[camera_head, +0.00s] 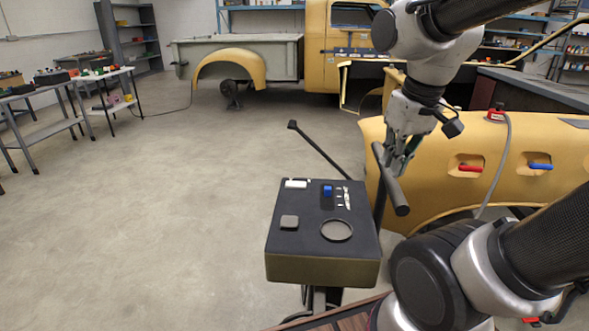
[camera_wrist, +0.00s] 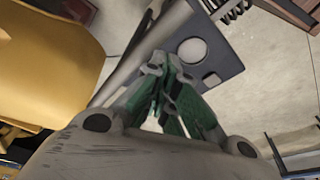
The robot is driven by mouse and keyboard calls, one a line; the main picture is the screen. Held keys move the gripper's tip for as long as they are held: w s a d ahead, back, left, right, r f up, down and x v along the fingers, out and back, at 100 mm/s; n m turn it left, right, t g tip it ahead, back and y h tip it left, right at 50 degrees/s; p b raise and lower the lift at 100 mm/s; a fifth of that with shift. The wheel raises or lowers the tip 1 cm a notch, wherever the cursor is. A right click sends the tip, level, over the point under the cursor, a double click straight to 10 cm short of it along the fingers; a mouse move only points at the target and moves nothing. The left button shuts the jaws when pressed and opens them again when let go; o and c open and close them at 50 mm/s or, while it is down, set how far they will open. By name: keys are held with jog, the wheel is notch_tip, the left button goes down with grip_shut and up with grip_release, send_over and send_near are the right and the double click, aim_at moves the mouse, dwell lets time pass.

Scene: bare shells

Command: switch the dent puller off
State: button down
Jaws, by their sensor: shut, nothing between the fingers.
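The dent puller appears to be the box-shaped unit (camera_head: 305,225) with a dark top on a stand at the centre of the head view. A blue switch (camera_head: 327,190) sits near the far edge of its top, beside a column of small pale marks. I cannot tell the switch's position. My gripper (camera_head: 398,165) is shut and empty, above and to the right of the box, by its dark handle bar (camera_head: 393,185). In the wrist view the green-lined fingers (camera_wrist: 165,65) meet in front of the box's dark top (camera_wrist: 228,62); the switch is not visible there.
A yellow car body panel (camera_head: 440,160) with red (camera_head: 470,168) and blue (camera_head: 541,166) handles stands close on the right. A dark rod (camera_head: 318,148) rises behind the box. A yellow truck (camera_head: 340,40) and workbenches (camera_head: 110,75) stand farther back.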

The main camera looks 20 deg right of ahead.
jog(key=w+a+f+g, duration=0.15)
jog(key=w+a, duration=0.25)
jog(key=w, duration=0.6)
jog(key=m+g, duration=0.1)
jog(key=m, duration=0.4)
send_over(296, 185)
jog(key=w+d, duration=0.2)
jog(key=shift+s+d+f, duration=0.15)
jog(key=shift+s+f, duration=0.05)
jog(key=shift+s, duration=0.05)
jog(key=shift+f, duration=0.1)
notch_tip(296, 185, down, 14)
jog(key=shift+r, duration=0.1)
